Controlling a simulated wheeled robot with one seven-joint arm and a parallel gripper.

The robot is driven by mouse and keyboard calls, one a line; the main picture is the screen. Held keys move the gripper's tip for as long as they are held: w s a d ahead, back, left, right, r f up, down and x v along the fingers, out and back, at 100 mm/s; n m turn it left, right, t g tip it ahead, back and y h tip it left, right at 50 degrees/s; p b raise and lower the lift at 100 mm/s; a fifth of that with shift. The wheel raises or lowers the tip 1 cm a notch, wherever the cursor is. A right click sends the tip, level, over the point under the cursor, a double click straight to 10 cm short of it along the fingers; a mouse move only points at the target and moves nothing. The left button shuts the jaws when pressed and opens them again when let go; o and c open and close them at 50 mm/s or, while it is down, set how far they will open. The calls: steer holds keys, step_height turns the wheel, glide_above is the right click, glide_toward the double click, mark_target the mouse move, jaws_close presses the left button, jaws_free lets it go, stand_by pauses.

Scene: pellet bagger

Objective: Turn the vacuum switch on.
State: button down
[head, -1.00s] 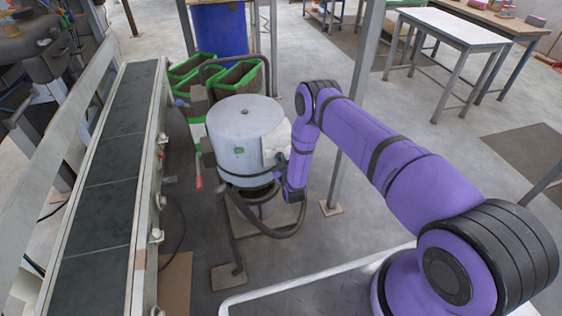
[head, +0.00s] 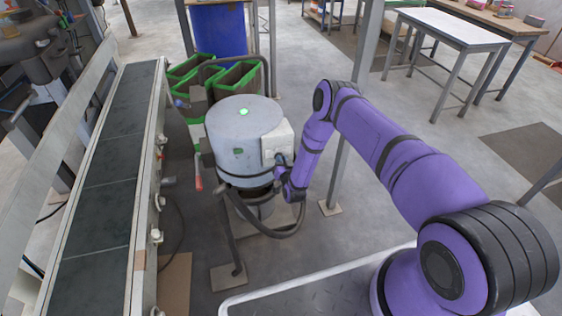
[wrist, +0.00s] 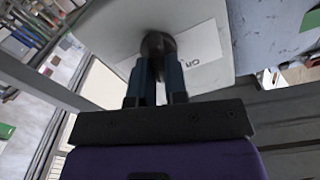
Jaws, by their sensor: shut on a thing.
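The vacuum (head: 232,150) is a pale grey-blue drum on a stand in the head view. A white switch box (head: 277,141) is fixed to its right side. A small lamp (head: 243,112) on the drum's top glows green. In the wrist view, the box face (wrist: 200,20) carries a dark round switch knob (wrist: 158,42) and a white label (wrist: 203,48) with "ON" readable beside it. My gripper (wrist: 159,64) is shut on the knob, its two blue-grey fingers on either side. The fingers hide part of the knob. In the head view, my gripper (head: 282,162) is at the box.
A conveyor belt (head: 108,170) runs along the left, with a red-handled lever (head: 198,178) between it and the drum. Green-rimmed bins (head: 237,75) stand behind the drum. A grey post (head: 362,90) rises close to my arm. A black hose (head: 262,232) loops below the drum.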

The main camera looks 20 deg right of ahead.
steer(key=shift+d+f+m, duration=0.1)
steer(key=shift+m, duration=1.1)
steer(key=shift+s, duration=0.1)
steer(key=c, duration=1.1)
jaws_free()
steer(key=shift+c, duration=0.2)
steer(key=s, duration=1)
steer(key=shift+s, duration=0.35)
